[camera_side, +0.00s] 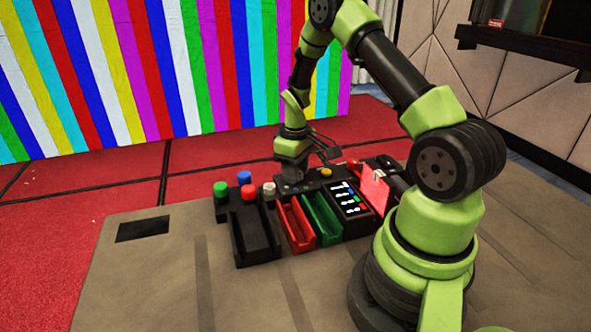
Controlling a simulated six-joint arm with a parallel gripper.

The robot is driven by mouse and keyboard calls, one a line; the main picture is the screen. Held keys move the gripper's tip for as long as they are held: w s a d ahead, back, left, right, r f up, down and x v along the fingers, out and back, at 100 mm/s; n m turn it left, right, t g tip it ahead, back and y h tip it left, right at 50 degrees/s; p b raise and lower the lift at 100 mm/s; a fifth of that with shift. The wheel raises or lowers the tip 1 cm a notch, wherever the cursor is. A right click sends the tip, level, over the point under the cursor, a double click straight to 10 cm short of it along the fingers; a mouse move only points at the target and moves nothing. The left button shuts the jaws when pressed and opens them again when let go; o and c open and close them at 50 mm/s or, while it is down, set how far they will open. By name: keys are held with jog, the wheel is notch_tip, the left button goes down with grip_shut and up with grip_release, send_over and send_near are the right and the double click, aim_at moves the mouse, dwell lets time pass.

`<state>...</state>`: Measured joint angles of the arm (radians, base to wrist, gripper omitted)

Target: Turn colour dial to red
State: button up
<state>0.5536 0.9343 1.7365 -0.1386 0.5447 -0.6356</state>
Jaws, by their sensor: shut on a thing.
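My gripper (290,182) points down at the back of the black control panel (311,186), left of a yellow knob. Its jaws are shut on a small control there, which I take to be the colour dial. The jaws hide the dial, so its pointer and setting cannot be read. A small panel (374,191) at the right end glows red. The big video wall (150,70) behind shows vertical stripes in several colours.
Green (221,189), blue (244,178), red (249,192) and white (269,188) knobs stand at the left. In front are a black tray (254,232), a red tray (296,223), a green tray (322,217) and a lit display (349,198). The yellow knob (326,173) stands close by.

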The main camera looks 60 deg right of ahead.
jog(key=shift+n, duration=0.5)
jog(key=o, duration=0.9)
notch_tip(320, 180, up, 10)
jog(key=shift+f, duration=0.1)
